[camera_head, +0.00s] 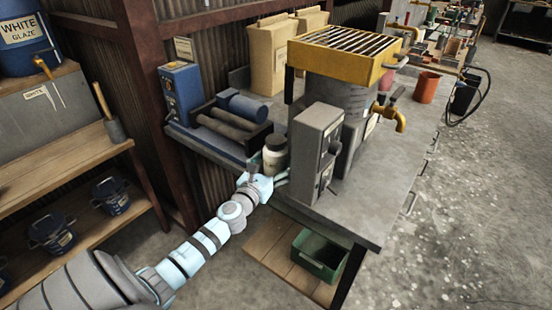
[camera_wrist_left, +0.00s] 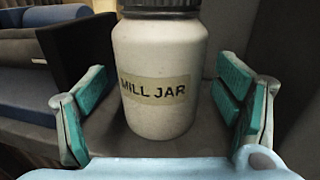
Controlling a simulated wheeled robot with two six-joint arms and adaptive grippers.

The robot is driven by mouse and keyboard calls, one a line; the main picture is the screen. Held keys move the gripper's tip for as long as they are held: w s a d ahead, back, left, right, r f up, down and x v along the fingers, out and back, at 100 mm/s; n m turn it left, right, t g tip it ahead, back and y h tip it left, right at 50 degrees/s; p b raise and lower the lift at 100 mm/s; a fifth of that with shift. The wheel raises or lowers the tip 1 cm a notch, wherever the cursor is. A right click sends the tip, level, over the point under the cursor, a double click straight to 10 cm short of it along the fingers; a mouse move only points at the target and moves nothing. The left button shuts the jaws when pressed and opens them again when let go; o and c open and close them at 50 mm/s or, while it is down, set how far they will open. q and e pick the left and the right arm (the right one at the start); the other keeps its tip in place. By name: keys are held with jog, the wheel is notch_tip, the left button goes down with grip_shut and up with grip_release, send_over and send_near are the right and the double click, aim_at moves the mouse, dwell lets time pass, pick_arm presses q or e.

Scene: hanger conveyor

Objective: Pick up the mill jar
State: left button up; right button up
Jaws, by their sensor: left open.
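The mill jar (camera_head: 275,158) is a cream jar with a dark lid, standing upright on the grey bench beside the grey control box. In the left wrist view the jar (camera_wrist_left: 158,112) carries a label reading MILL JAR, and its lid is cut off by the top edge. My left gripper (camera_head: 268,180) reaches the jar from the front. In the left wrist view its teal-padded fingers (camera_wrist_left: 160,115) are spread open on both sides of the jar, with a gap on each side. The jar's lower part is hidden behind the gripper in the head view. My right gripper is not in view.
A grey control box (camera_head: 315,150) stands close right of the jar. Blue-ended rollers (camera_head: 235,120) lie behind it to the left. A yellow-topped machine (camera_head: 345,55) with a brass tap stands farther back. A green bin (camera_head: 319,256) sits on the lower shelf.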

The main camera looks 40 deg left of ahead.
pick_arm(q)
jog(key=shift+w+f, duration=0.1)
jog(key=shift+w, duration=0.05)
jog(key=c, duration=0.6)
grip_shut()
notch_tip(320, 180, up, 20)
jog(key=p, duration=1.7)
